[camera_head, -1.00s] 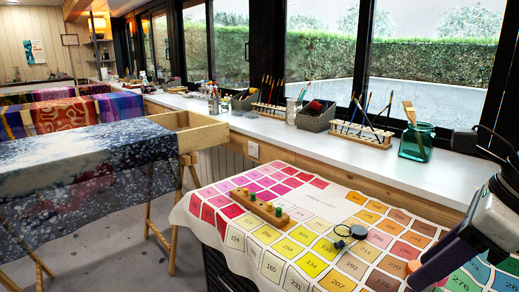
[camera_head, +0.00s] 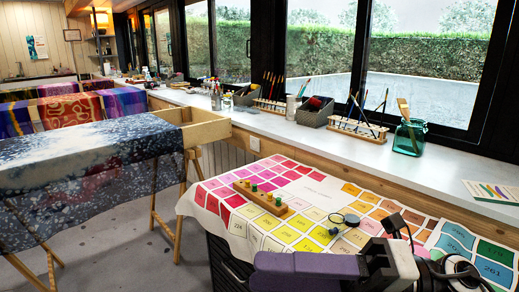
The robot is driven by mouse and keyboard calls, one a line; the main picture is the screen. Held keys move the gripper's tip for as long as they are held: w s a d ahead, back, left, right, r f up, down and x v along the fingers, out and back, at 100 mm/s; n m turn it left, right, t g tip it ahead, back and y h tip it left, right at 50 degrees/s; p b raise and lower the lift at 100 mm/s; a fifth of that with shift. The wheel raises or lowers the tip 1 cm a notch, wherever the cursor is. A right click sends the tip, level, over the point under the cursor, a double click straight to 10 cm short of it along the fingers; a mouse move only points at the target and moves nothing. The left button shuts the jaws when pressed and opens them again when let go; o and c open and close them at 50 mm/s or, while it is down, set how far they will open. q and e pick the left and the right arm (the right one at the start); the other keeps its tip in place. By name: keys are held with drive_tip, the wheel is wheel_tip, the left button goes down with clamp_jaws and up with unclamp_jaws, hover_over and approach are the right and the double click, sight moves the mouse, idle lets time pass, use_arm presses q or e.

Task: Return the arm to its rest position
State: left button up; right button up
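My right arm crosses the bottom of the head view, with a purple link (camera_head: 305,268) and a grey and black wrist part (camera_head: 392,263). The dark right gripper (camera_head: 458,272) is at its right end, partly cut off by the lower edge. Its fingers cannot be made out, so whether it is open or shut is unclear. No held thing shows. The arm hides the front part of the colour chart cloth (camera_head: 312,187). My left gripper is out of view.
A wooden block with green knobs (camera_head: 262,197), a black ring-shaped lens (camera_head: 337,231) and a blue disc (camera_head: 351,220) lie on the chart. A glass jar (camera_head: 409,137), brush racks and a booklet (camera_head: 492,191) stand or lie on the white sill (camera_head: 330,143). The left trestle frame carries blue fabric (camera_head: 90,160).

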drive_tip(key=w+d+f+m+t+h+p, duration=0.1)
drive_tip(key=w+d+f+m+t+h, duration=0.2)
drive_tip(key=m+t, duration=0.6)
drive_tip(key=w+d+f+m+t+h, duration=0.1)
drive_tip(key=w+d+f+m+t, duration=0.15)
drive_tip(key=w+m+t, duration=0.65)
drive_tip(key=s+d+f+m+h+p, duration=0.1)
drive_tip(key=d+f+m+h, duration=0.1)
drive_tip(key=f+m+h, duration=0.3)
drive_tip(key=s+d+f+m+h, duration=0.2)
drive_tip(key=f+m, duration=0.4)
drive_tip(key=f, duration=0.1)
drive_tip(key=s+d+f+m+g+h, duration=0.1)
drive_tip(key=s+f+m+g+h, duration=0.1)
drive_tip(key=s+f, duration=0.4)
drive_tip(key=s+d+f+m+g+h, duration=0.1)
drive_tip(key=s+f+m+g+h, duration=0.1)
drive_tip(key=f, duration=0.8)
drive_tip(key=s+d+f+m+g+h+p, duration=0.1)
drive_tip(key=s+f+m+g, duration=0.3)
drive_tip(key=s+f, duration=0.4)
drive_tip(key=shift+s+d+f+m+g+h, duration=0.15)
drive_tip(key=shift+s+d+m+g+h, duration=0.2)
drive_tip(key=shift+s+g, duration=0.4)
